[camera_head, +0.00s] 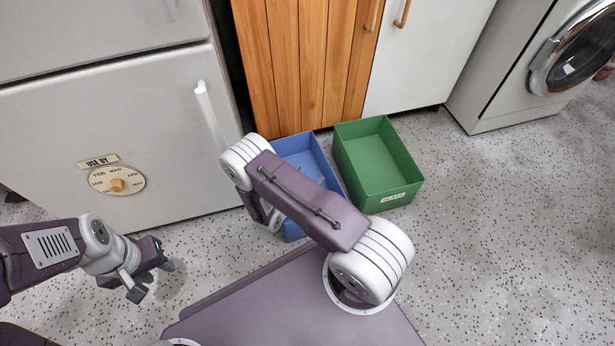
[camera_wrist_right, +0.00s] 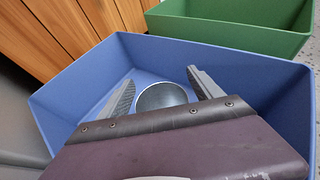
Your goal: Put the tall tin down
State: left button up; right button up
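The tall tin shows in the right wrist view as a round grey metallic end (camera_wrist_right: 162,97), inside the blue crate (camera_wrist_right: 75,85). My right gripper (camera_wrist_right: 162,78) reaches down into that crate, one finger on each side of the tin. A gap shows between the tin and the right-hand finger, so the gripper looks open around it. The tin's lower part is hidden. In the head view the blue crate (camera_head: 301,150) is partly covered by my right arm, and the tin cannot be made out. My left gripper (camera_head: 156,281) is open and empty, low at the left.
A green crate (camera_head: 405,160) with a label stands right of the blue one and is empty. Behind are a wooden cabinet (camera_head: 300,60) and a white cupboard (camera_head: 425,60). A fridge (camera_head: 100,110) with a dial is at left, a washing machine (camera_head: 510,75) at right. Floor at right is clear.

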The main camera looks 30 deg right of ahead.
jog(key=shift+r+p, duration=0.65)
jog(key=shift+r, duration=0.3)
jog(key=p+v, duration=0.6)
jog(key=v, duration=0.5)
jog(key=s+d+r+m+g+y, duration=0.2)
jog(key=s+r+m+g+y, duration=0.2)
jog(key=s+r+m+g, duration=0.75)
jog(key=a+r+m+t+y, duration=0.2)
jog(key=r+m+y, duration=0.1)
jog(key=m, duration=0.3)
jog(key=w+a+r+m+t+y, duration=0.1)
jog(key=a+r+m+t+y, duration=0.1)
jog(key=m, duration=0.5)
jog(key=shift+a+r+t+y, duration=0.3)
jog(key=shift+r+t+y, duration=0.55)
jog(key=shift+r+y, duration=0.65)
